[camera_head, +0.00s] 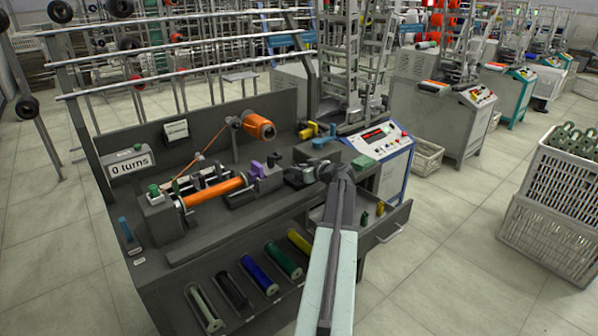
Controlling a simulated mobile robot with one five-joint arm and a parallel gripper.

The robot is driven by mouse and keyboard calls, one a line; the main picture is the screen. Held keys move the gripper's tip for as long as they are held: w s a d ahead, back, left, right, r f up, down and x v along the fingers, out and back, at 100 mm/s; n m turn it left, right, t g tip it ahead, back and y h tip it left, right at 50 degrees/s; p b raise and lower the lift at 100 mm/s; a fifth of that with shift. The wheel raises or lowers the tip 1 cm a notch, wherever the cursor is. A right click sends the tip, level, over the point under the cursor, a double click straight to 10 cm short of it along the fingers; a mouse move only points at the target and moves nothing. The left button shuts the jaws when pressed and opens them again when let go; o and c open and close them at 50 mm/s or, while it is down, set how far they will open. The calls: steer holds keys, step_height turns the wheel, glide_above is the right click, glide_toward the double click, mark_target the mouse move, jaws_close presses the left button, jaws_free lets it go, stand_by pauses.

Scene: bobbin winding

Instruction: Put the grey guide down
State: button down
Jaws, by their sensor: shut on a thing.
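My gripper (298,174) is over the right part of the dark bench, at the end of my arm, which reaches up from the bottom of the picture. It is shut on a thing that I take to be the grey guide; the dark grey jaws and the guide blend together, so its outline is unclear. I cannot tell whether the guide touches the bench top. The winder with an orange bobbin (215,192) is left of my gripper.
An orange thread spool (258,125) sits on the back panel, its thread running down left. Yellow (307,131) and green (363,162) pieces lie behind and right of my gripper. An open drawer (395,219) juts out at right. Several coloured bobbins (257,275) lie on the front shelf.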

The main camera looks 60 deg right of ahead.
steer(key=c, duration=1.3)
jaws_free()
steer(key=shift+r, duration=0.1)
steer(key=p+v, duration=0.4)
steer(key=v, duration=0.8)
steer(key=shift+r+p, duration=0.1)
steer(key=shift+p, duration=0.2)
